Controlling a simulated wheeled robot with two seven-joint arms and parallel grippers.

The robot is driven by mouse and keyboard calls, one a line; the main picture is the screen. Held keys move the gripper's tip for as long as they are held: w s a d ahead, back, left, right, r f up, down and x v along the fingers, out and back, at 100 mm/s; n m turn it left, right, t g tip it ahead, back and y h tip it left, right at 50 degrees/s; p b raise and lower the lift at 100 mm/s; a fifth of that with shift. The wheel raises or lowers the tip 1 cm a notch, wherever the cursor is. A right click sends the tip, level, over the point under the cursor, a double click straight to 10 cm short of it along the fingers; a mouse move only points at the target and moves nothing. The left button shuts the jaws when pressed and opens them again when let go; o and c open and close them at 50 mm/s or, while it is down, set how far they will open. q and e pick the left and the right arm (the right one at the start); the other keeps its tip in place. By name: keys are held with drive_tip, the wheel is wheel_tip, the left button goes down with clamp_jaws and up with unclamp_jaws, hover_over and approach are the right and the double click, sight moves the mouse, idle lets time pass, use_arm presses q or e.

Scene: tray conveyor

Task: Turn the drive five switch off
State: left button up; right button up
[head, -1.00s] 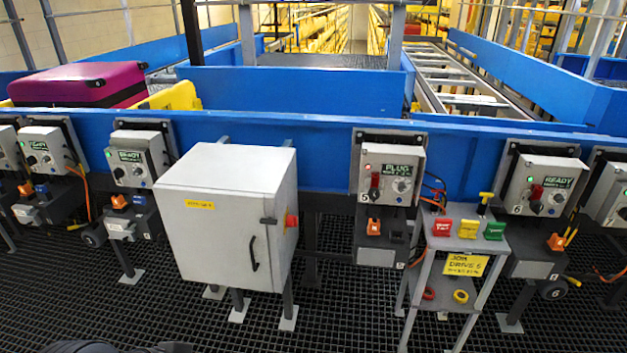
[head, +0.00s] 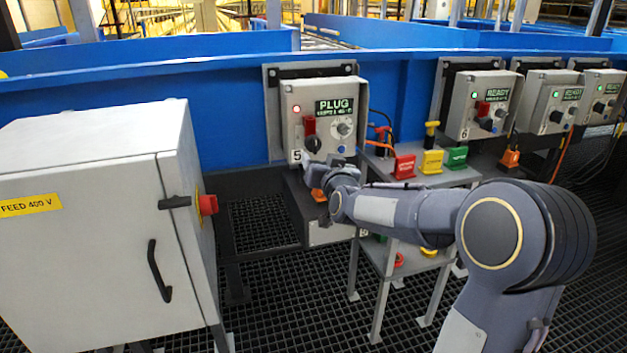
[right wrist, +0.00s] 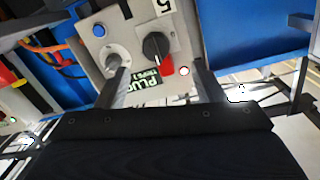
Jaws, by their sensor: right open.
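The drive five box (head: 318,112) is a grey panel marked 5 with a red lamp lit and a small screen reading PLUG. Its switch (head: 311,142) is a black rotary knob with a red part above it. In the right wrist view, the picture is turned over and the switch knob (right wrist: 155,46) shows between the fingers, its red part near the screen. My right gripper (head: 312,161) is open just below and in front of the switch; the wrist view shows its fingers (right wrist: 162,85) apart with nothing between their tips. Contact cannot be told. My left gripper is out of view.
A large grey FEED 400 V cabinet (head: 90,215) with a red handle stands at left. A small stand (head: 440,178) with red, yellow and green items is beside the box. Other drive boxes (head: 480,105) line the blue conveyor wall (head: 180,95) to the right.

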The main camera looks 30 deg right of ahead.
sight(315, 149)
drive_tip(key=shift+h, duration=0.4)
drive_tip(key=x, duration=0.4)
drive_tip(key=b+x, duration=0.1)
drive_tip(key=x, duration=0.4)
drive_tip(key=shift+d+f, duration=0.15)
drive_tip(key=shift+f, duration=0.1)
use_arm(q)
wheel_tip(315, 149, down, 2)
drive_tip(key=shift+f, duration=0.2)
use_arm(e)
drive_tip(key=c, duration=1)
drive_tip(key=shift+o, duration=0.2)
